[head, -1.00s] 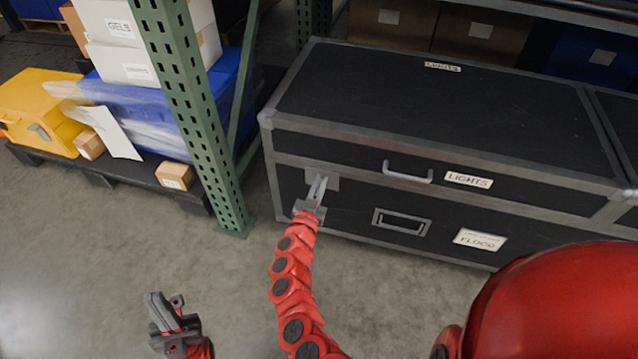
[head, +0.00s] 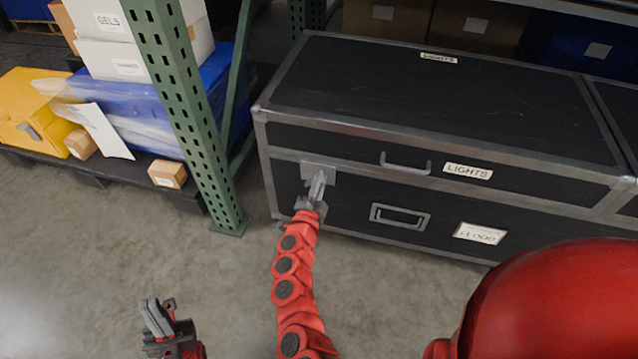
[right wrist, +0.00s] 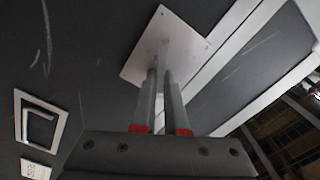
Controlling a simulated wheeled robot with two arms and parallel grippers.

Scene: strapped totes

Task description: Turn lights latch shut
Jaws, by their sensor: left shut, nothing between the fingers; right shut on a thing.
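The black case (head: 440,110) with grey metal edges carries LIGHTS labels and has its lid down. The latch plate (head: 319,171) is a light square on the left part of the case's front, and it also shows in the right wrist view (right wrist: 140,66). My right gripper (head: 318,186) is at this plate, and in the right wrist view its fingers (right wrist: 164,85) are closed on the latch's turning piece, which they mostly hide. I cannot tell the latch's exact angle. My left gripper (head: 158,315) is shut and empty, low over the floor at left.
A carrying handle (head: 405,165) and a recessed handle (head: 400,216) are on the case front. A green rack post (head: 185,110) stands just left of the case. Left of it, a low pallet holds a yellow case (head: 30,115) and boxes. The floor in front is clear.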

